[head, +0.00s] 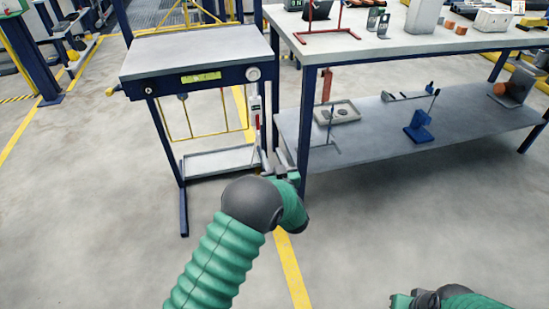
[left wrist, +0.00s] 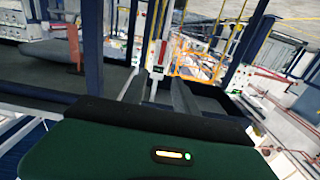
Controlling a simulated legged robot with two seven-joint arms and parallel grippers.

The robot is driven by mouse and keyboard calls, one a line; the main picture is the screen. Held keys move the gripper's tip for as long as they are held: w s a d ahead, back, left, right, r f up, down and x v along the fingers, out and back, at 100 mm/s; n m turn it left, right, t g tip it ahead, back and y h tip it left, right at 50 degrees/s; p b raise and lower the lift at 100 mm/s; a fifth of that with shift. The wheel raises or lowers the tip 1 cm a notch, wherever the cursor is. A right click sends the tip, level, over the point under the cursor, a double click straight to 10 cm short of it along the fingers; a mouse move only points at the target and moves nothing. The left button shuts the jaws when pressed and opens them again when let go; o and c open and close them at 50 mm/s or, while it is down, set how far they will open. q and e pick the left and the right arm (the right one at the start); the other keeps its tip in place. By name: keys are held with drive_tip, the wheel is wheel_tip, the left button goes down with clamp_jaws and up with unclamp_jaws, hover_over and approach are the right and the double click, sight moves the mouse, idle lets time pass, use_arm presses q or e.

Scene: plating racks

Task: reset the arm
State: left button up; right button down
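My left arm, with a green ribbed sleeve and dark joint, reaches up from the bottom in the head view. Its gripper (head: 284,168) is beside the front leg of the long bench, near the right side of the small table. In the left wrist view the two dark fingers (left wrist: 160,90) stand apart with nothing seen between them. My right arm shows only at the bottom right of the head view, and its gripper (head: 402,300) is cut off by the picture's edge, so its fingers cannot be made out.
A small blue-framed table (head: 190,52) with a grey top stands left of the long bench (head: 440,42). The bench's lower shelf (head: 370,142) holds a tray (head: 337,112) and a blue stand (head: 418,126). Open concrete floor with a yellow line (head: 292,270) lies in front.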

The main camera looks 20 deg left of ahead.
use_arm(q)
drive_tip(key=s+d+f+m+g+h, duration=0.25)
drive_tip(key=s+g+h, duration=0.3)
drive_tip(key=s, duration=1.15)
drive_tip(key=s+d+f+m+g+h, duration=0.1)
drive_tip(key=s+f+m+g+h, duration=0.45)
drive_tip(key=s, duration=1.05)
wheel_tip(320, 180, up, 39)
drive_tip(key=n+g+y+p, duration=0.1)
drive_tip(key=p, duration=3.6)
drive_tip(key=shift+s+a+r+n, duration=0.2)
drive_tip(key=shift+s+n, duration=0.1)
drive_tip(key=shift+s, duration=0.15)
